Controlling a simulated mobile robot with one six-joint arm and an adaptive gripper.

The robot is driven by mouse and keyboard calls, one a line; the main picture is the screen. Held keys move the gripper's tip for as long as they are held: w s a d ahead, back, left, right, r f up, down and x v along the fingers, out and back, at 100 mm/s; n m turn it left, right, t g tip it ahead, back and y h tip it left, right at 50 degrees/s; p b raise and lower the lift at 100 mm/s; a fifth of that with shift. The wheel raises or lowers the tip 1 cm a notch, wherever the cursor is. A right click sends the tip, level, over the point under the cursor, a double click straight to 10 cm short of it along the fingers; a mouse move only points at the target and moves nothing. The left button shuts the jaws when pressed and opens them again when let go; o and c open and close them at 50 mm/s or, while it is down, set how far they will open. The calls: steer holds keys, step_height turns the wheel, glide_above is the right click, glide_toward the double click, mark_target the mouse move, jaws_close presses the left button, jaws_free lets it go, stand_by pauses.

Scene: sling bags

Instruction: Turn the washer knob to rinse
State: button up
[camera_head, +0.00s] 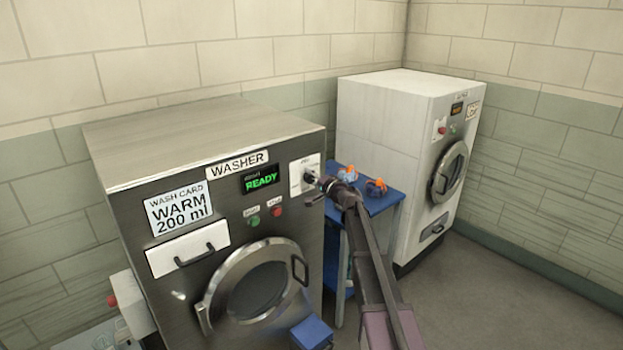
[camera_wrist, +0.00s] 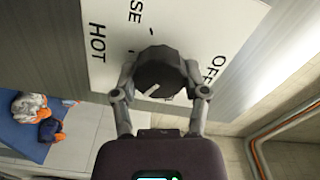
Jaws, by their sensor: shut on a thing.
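The washer (camera_head: 215,190) is a dark metal machine in the head view, labelled WASHER, with a green READY display. Its black knob (camera_head: 309,177) sits on a white dial plate (camera_head: 297,187) at the panel's upper right. In the wrist view the round knob (camera_wrist: 160,62) shows a short white mark on its lower-left part. HOT is printed left of the knob, OFF right, and a word ending in SE above, its start cut off. My gripper (camera_head: 322,186) reaches the knob from the right. In the wrist view my gripper (camera_wrist: 160,82) is shut on the knob, one finger on each side.
A wash card (camera_head: 179,208) on the washer reads WARM 200 ml. Green and red buttons sit below the display. A blue table (camera_head: 383,200) with bundled orange-and-blue items stands between the washer and a white machine (camera_head: 390,130). Floor at the right is clear.

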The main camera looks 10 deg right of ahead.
steer(key=m, duration=0.6)
steer(key=shift+w+f+m, duration=0.1)
steer(key=shift+w+m, duration=0.05)
steer(key=shift+m, duration=0.15)
steer(key=m, duration=0.6)
steer(key=shift+f, duration=0.15)
steer(key=m, duration=0.6)
steer(key=shift+a+m+b, duration=0.15)
steer(key=shift+m+b, duration=0.15)
steer(key=shift+m, duration=0.1)
steer(key=m, duration=0.5)
steer(key=shift+s+a, duration=0.1)
steer(key=shift+s, duration=0.1)
steer(key=shift+m, duration=0.3)
steer(key=o, duration=1.1)
steer(key=shift+f, duration=0.1)
steer(key=shift+o, duration=0.2)
steer(key=shift+s, duration=0.15)
